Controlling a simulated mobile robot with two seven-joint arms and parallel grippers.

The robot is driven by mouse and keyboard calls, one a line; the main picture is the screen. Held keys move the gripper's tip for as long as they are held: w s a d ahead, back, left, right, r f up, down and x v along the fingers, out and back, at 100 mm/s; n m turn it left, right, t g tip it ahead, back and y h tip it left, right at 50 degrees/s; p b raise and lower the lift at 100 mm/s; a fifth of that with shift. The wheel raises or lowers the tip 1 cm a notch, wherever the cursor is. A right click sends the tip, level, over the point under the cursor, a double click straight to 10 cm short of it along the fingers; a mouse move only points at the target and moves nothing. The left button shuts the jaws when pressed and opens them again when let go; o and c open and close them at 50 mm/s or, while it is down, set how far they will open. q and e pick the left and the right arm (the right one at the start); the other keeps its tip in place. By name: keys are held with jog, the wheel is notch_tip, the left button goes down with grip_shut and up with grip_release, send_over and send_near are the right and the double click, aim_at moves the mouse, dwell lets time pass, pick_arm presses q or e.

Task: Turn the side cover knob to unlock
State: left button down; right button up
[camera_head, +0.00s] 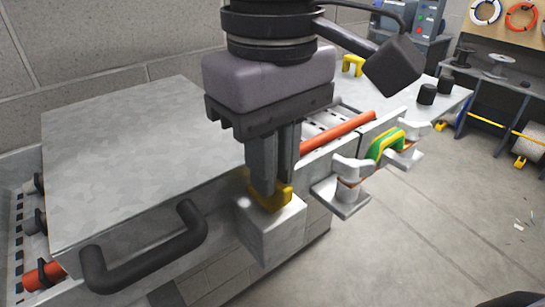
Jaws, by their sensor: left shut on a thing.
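The yellow side cover knob (281,201) sits on top of a light grey block at the front edge of the cabinet. My left gripper (273,180) reaches down on it from above, its two grey fingers shut on the knob. The fingers hide part of the knob, so its exact angle is hard to tell. The large flat grey side cover (130,150) lies to the left, with a black bar handle (145,255) at its front. My right gripper is not in view.
A red-orange bar (340,132) and a green-and-yellow cable piece (388,146) between white terminals lie right of the gripper. A second yellow handle (352,65) and two black knobs (427,94) stand farther back. Open floor (440,220) lies to the right.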

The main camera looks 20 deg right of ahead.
pick_arm(q)
jog(key=n, duration=0.4)
jog(key=n+b, duration=0.1)
jog(key=n, duration=0.3)
jog(key=shift+n, duration=0.4)
jog(key=n, duration=0.4)
jog(key=shift+n+b, duration=0.3)
jog(key=shift+b, duration=0.1)
jog(key=shift+n+b, duration=0.3)
jog(key=shift+n, duration=1.7)
jog(key=shift+r, duration=0.1)
jog(key=c, duration=1.1)
grip_release()
jog(key=shift+c, duration=0.2)
